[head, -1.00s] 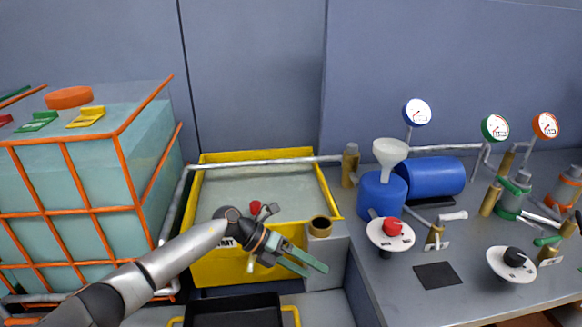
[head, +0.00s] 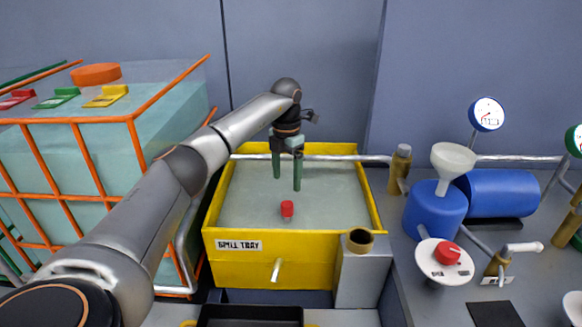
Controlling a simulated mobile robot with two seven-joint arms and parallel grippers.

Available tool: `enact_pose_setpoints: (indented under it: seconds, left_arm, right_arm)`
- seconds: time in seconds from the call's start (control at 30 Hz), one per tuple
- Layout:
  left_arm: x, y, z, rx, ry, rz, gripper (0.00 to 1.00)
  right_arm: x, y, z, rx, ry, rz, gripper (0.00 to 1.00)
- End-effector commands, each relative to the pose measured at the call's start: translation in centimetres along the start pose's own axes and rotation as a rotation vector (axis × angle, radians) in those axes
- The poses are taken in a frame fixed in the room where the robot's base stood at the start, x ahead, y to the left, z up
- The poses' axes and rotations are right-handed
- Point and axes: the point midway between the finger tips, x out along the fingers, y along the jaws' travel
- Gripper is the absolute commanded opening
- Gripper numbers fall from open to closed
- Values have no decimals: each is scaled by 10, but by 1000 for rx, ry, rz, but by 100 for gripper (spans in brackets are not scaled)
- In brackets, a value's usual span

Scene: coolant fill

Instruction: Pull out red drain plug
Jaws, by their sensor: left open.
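The red drain plug (head: 287,209) stands upright in the yellow spill tray (head: 228,271), near its front wall, with pale liquid around it. My left gripper (head: 287,185) points down above the tray with its two green fingers apart and nothing between them. In the picture its fingertips are a little above the plug; the exact gap in depth is hard to tell. My right gripper is not in view.
A brass cup (head: 360,240) sits on a grey block at the tray's right front corner. A spout (head: 277,270) sticks out of the tray's front, above a black bin (head: 250,316). A caged tank (head: 60,170) stands left; a blue can with funnel (head: 453,160) stands right.

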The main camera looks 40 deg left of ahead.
Motion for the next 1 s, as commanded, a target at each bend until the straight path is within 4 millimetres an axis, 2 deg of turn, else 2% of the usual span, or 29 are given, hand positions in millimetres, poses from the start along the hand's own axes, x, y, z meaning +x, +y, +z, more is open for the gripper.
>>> enact_pose_setpoints:
  seconds: [0.1,0.3,0.5,0.7,0.93,1.0]
  left_arm:
    - [27,0,-1,0,4,-1,80]
    - [64,-1,0,0,2,-2,80]
    - [90,-1,0,1,1,-2,80]
    - [99,-1,1,1,-2,-1,80]
    - [99,-1,0,1,-2,-1,80]
    - [99,-1,0,1,-2,-1,74]
  right_arm:
    - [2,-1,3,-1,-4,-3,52]
    - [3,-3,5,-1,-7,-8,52]
    - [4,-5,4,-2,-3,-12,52]
    - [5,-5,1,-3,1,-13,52]
    - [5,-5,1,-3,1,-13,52]
    - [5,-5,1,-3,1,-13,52]
